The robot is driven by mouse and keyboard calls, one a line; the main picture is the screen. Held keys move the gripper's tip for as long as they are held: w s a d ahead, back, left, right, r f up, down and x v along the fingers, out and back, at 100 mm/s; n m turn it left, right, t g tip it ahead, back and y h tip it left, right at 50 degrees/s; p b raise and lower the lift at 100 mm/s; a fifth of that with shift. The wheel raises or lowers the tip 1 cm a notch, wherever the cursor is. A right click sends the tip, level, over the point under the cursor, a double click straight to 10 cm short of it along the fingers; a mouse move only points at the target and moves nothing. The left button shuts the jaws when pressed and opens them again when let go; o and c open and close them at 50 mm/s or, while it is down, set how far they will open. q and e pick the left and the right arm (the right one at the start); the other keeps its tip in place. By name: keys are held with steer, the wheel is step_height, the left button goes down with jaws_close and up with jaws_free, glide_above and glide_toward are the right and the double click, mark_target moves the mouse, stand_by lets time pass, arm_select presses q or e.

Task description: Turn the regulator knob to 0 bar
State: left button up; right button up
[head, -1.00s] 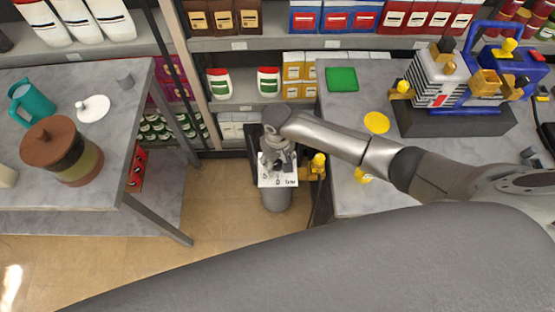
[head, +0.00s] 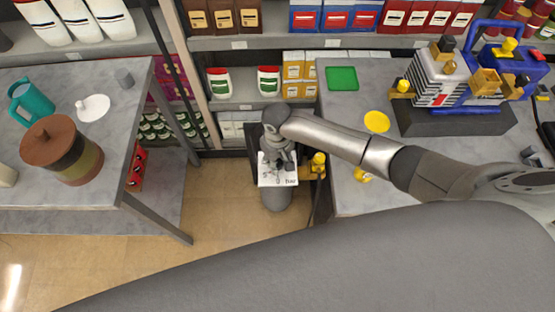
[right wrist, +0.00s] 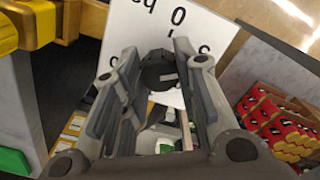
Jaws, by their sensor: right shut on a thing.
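The regulator knob (right wrist: 158,70) is a dark round piece on a white dial plate (right wrist: 212,28), which also shows in the head view (head: 290,178). The plate carries a large 0, part of the word bar and other marks partly covered by the fingers. A small light mark shows on the knob; I cannot tell which number it points to. My right gripper (head: 277,162) is at the plate in the head view. In the right wrist view its fingers (right wrist: 155,75) are closed on the knob from both sides. My left gripper is not in view.
Yellow fittings (head: 318,165) stand just right of the plate. A grey table (head: 345,195) with a pump assembly (head: 440,85), a green square (head: 342,78) and a yellow disc (head: 377,122) lies to the right. Another table (head: 125,160) stands left, stocked shelves (head: 240,95) behind.

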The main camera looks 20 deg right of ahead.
steer(key=n, duration=0.5)
steer(key=shift+n, duration=0.3)
steer(key=n, duration=0.5)
steer(key=shift+n, duration=0.4)
steer(key=o, duration=1.1)
steer(key=shift+c, duration=0.2)
steer(key=shift+r, duration=0.1)
step_height(320, 180, up, 12)
